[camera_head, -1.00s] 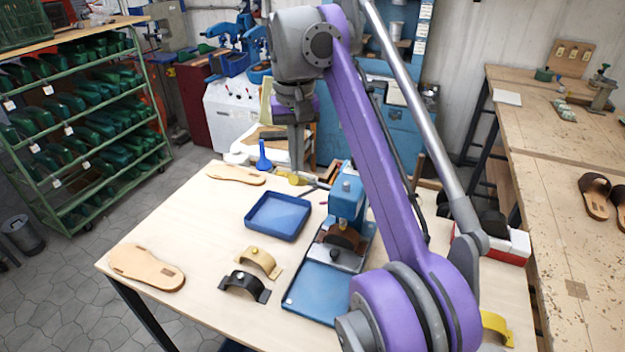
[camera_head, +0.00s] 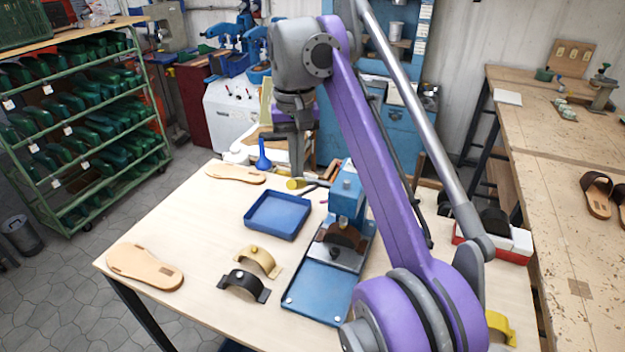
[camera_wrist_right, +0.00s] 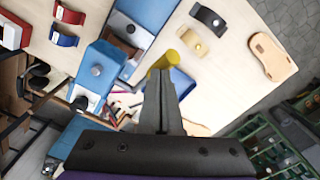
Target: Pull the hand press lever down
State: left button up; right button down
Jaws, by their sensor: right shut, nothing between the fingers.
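The hand press (camera_head: 347,195) is blue and stands on the table behind its blue base plate (camera_head: 318,290). It also shows in the right wrist view (camera_wrist_right: 97,68). Its lever ends in a yellow knob (camera_head: 296,184), left of the press head; the knob (camera_wrist_right: 166,60) also shows in the wrist view. My right gripper (camera_head: 297,172) is shut and empty, pointing down with its fingertips at the knob. In the wrist view the fingers (camera_wrist_right: 160,80) overlap the knob's near side; whether they touch cannot be told for sure. My left gripper is out of view.
A blue tray (camera_head: 277,216), tan and black strap pieces (camera_head: 243,285) and tan soles (camera_head: 146,267) lie on the table left of the press. A red-and-white box (camera_head: 515,246) is at right. My right arm hides part of the table.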

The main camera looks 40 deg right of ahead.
jog(key=shift+f+b, duration=0.65)
jog(key=shift+f, duration=0.7)
